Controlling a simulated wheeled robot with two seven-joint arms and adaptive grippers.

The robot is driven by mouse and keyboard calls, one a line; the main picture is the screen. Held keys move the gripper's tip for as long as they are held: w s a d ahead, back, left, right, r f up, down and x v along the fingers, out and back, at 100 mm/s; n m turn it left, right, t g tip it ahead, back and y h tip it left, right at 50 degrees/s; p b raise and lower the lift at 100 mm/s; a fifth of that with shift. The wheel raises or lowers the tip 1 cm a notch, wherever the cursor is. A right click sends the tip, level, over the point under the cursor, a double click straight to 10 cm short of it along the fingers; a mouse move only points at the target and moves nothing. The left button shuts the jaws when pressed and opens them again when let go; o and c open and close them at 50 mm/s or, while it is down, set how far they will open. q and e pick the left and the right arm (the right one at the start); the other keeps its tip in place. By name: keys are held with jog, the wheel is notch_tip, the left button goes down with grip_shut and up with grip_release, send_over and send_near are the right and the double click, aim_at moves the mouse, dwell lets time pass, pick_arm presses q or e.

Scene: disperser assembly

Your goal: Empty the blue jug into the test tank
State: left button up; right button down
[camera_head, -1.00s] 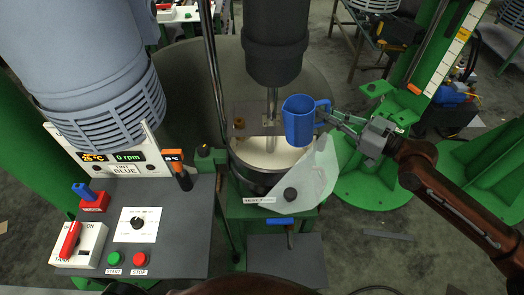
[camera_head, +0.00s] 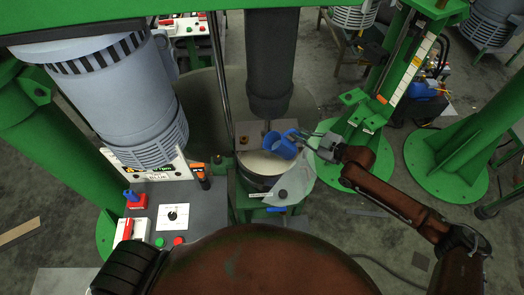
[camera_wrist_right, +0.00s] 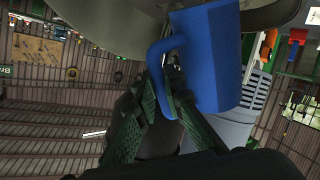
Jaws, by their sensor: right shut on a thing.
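The blue jug (camera_head: 283,147) is over the open mouth of the test tank (camera_head: 258,184), whose inside looks pale. The jug is tilted, with its mouth to the left over the tank. Its contents cannot be made out. My right gripper (camera_head: 310,140) is shut on the jug's handle and comes in from the right. In the right wrist view the jug (camera_wrist_right: 208,60) fills the upper middle, and the fingers (camera_wrist_right: 160,95) close around its handle. My left gripper is not in view.
A dark mixer column (camera_head: 269,60) hangs just above and behind the jug. A clear shield (camera_head: 291,186) is at the tank's front right. The control panel (camera_head: 180,200) and a grey motor (camera_head: 125,100) stand to the left. A green stand (camera_head: 345,150) is behind my right arm.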

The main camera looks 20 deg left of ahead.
aim_at(290, 142)
jog(key=shift+s+a+r+p, duration=0.25)
jog(key=shift+r+p, duration=0.15)
jog(key=shift+p, duration=0.4)
jog(key=p, duration=0.1)
jog(key=n+h+p, duration=0.1)
jog(key=p, duration=0.1)
jog(key=shift+s+a+r+n, duration=0.15)
jog(key=shift+s+a+n, duration=0.1)
jog(key=shift+a+n, duration=0.1)
jog(key=shift+s+h, duration=0.1)
jog(key=shift+h, duration=0.2)
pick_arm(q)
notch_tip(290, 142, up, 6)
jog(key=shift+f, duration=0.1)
pick_arm(e)
jog(key=shift+t, duration=0.3)
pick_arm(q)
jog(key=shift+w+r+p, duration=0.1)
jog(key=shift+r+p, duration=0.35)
pick_arm(e)
jog(key=shift+a+n+h, duration=0.25)
jog(key=shift+h, duration=0.05)
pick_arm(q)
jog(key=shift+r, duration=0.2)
pick_arm(e)
jog(key=shift+s+a+r+n+h, duration=0.15)
jog(key=shift+s+a+n+h, duration=0.15)
